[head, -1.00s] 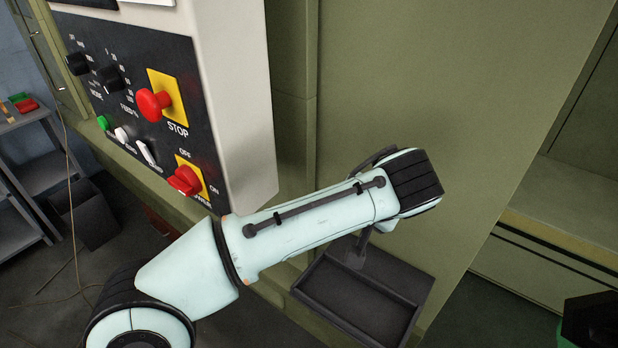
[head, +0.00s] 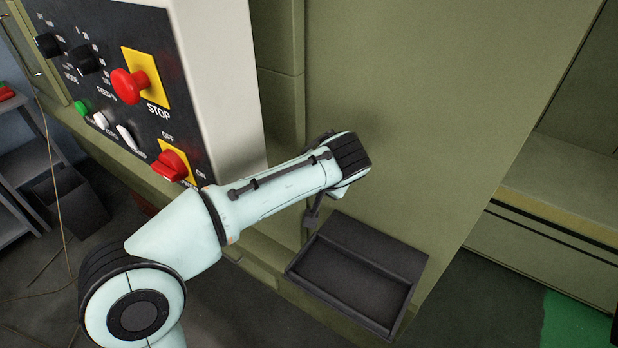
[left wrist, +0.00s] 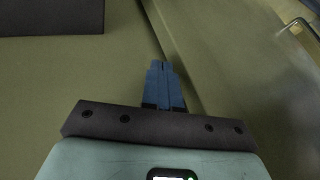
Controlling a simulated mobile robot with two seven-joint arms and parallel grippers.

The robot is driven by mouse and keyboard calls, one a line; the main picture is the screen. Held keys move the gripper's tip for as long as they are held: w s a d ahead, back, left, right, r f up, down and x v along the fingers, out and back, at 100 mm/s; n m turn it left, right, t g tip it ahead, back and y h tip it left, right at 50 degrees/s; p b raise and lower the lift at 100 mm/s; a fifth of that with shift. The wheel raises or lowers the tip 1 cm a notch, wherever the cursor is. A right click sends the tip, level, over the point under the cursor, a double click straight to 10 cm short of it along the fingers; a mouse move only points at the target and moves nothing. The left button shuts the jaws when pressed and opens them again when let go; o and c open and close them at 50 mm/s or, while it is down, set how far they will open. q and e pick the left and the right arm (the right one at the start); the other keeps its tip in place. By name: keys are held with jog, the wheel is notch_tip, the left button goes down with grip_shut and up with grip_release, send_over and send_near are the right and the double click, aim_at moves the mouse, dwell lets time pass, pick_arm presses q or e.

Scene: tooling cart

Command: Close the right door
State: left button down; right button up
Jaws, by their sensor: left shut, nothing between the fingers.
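An olive framed panel with a metal handle (head: 32,62) shows at the upper left of the head view, cut by the picture edge. It may be the right door; I cannot tell how far it stands open. A metal handle also shows at the upper right of the left wrist view (left wrist: 294,24). My left gripper (left wrist: 164,66) is shut and empty, its blue fingers in front of olive panelling beside a seam, left of that handle. I cannot tell whether they touch. In the head view my arm's wrist mostly hides it. My right gripper is not in view.
A control panel (head: 130,125) with a red stop button (head: 128,86) and red power switch (head: 169,167) stands above and left of my forearm. A dark tray (head: 355,285) sticks out below my wrist. Grey shelving (head: 25,165) stands at the left.

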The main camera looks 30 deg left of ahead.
pick_arm(q)
jog(key=shift+w+a, duration=0.1)
jog(key=shift+a, duration=0.65)
